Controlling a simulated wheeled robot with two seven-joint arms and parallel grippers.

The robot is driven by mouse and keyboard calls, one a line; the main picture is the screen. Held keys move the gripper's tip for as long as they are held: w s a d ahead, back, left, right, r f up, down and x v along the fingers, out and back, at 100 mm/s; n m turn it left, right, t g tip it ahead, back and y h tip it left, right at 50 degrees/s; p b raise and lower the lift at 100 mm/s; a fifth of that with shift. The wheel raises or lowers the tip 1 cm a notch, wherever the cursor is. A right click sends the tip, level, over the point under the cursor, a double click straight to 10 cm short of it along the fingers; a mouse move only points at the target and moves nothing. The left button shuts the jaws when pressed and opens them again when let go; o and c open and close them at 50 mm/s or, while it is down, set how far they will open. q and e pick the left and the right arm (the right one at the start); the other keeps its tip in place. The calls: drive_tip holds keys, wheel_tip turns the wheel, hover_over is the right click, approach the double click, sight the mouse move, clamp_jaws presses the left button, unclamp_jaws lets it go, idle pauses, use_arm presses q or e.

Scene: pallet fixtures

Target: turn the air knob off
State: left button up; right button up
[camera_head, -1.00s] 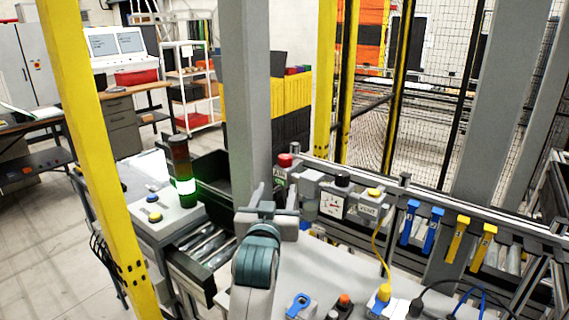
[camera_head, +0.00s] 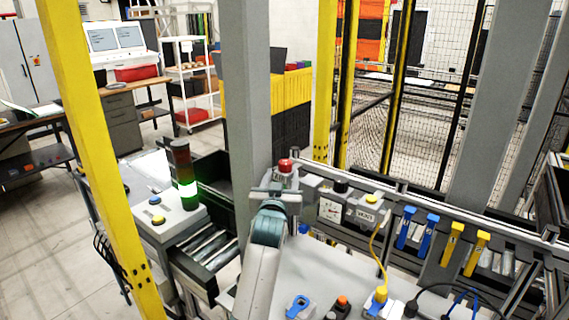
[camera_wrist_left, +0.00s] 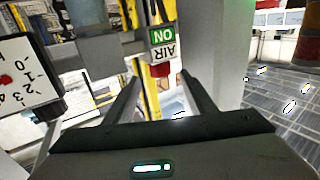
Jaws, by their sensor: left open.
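The air knob is red (camera_head: 285,165) and sits on top of a grey fitting on the rail, right of the grey post. In the left wrist view the red knob (camera_wrist_left: 160,70) shows upside down beside a green and white "AIR ON" label (camera_wrist_left: 163,42). My left gripper (camera_head: 280,190) is just below and in front of the knob in the head view. In the left wrist view its open fingers (camera_wrist_left: 163,95) lie on either side of the knob's line, with nothing held between them. In the head view the gripper partly hides the fitting below the knob. My right gripper is not in view.
A pressure gauge (camera_wrist_left: 22,75) sits close by. The grey post (camera_head: 247,90) stands just left of the knob. A lit signal tower (camera_head: 183,175) stands left. Blue clamps (camera_head: 427,236) hang on the rail.

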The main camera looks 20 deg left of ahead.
sight(284, 168)
use_arm(q)
drive_tip(key=shift+w+a+p, duration=0.15)
drive_tip(key=shift+w+p, duration=0.15)
drive_tip(key=shift+w, duration=0.65)
drive_tip(key=shift+w+a+p, duration=0.2)
drive_tip(key=shift+w+p, duration=0.15)
drive_tip(key=shift+w, duration=0.6)
drive_tip(key=shift+w+a+p, duration=0.15)
drive_tip(key=shift+w+p, duration=0.15)
drive_tip(key=shift+w, duration=0.65)
drive_tip(key=shift+c, duration=0.3)
drive_tip(key=c, duration=1)
